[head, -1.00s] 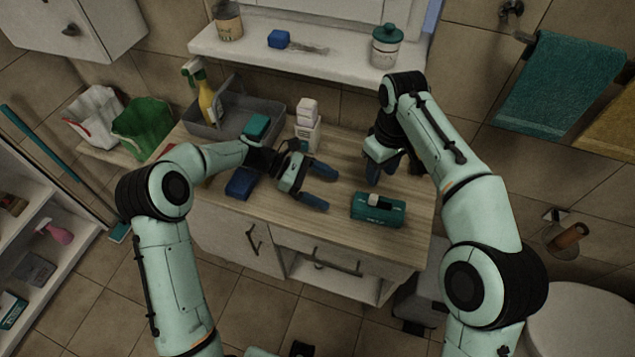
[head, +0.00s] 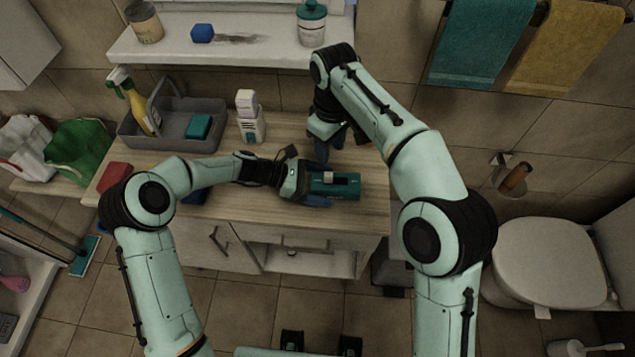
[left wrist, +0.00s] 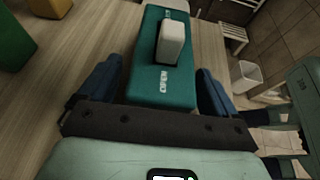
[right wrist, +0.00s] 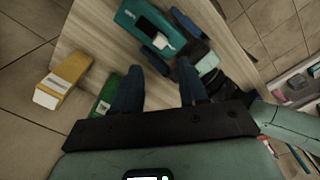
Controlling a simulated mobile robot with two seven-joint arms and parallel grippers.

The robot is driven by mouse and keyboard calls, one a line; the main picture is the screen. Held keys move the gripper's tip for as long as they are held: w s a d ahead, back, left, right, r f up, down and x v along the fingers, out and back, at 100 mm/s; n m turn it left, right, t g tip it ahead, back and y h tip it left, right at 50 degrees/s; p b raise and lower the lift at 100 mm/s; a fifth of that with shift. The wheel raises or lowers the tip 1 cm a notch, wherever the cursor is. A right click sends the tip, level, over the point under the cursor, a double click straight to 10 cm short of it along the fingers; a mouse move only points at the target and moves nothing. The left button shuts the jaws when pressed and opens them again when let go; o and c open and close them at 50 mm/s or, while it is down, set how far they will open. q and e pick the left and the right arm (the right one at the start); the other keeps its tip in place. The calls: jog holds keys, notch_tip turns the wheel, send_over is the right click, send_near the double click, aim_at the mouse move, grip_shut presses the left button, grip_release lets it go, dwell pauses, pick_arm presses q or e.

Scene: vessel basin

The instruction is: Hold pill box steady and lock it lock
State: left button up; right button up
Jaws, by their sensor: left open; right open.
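The pill box (head: 347,187) is a teal box with a pale lock piece on top, lying near the front right of the wooden counter. My left gripper (head: 316,187) is open around its left end. In the left wrist view the box (left wrist: 165,87) lies between the two blue fingers, with a gap visible on each side; the pale lock (left wrist: 171,42) stands up from it. My right gripper (head: 332,143) is open and empty, behind the box and pointing down. In the right wrist view the box (right wrist: 146,30) is beyond the fingertips.
A white bottle (head: 249,118) and a grey caddy (head: 172,128) with a spray bottle (head: 140,108) stand at the counter's back left. A red block (head: 114,177) lies at the left end. The wall shelf (head: 240,48) hangs behind. The counter's front edge is close to the box.

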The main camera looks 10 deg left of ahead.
pick_arm(q)
jog(key=c, duration=1)
jog(key=shift+c, duration=0.5)
pick_arm(e)
jog(key=c, duration=0.6)
jog(key=shift+s+a+f, duration=0.1)
jog(key=shift+s+a, duration=0.05)
jog(key=shift+a, duration=0.05)
grip_shut()
jog(key=s+a+m+t+h, duration=0.5)
jog(key=a+m, duration=0.2)
jog(key=m, duration=0.4)
jog(key=shift+a, duration=0.35)
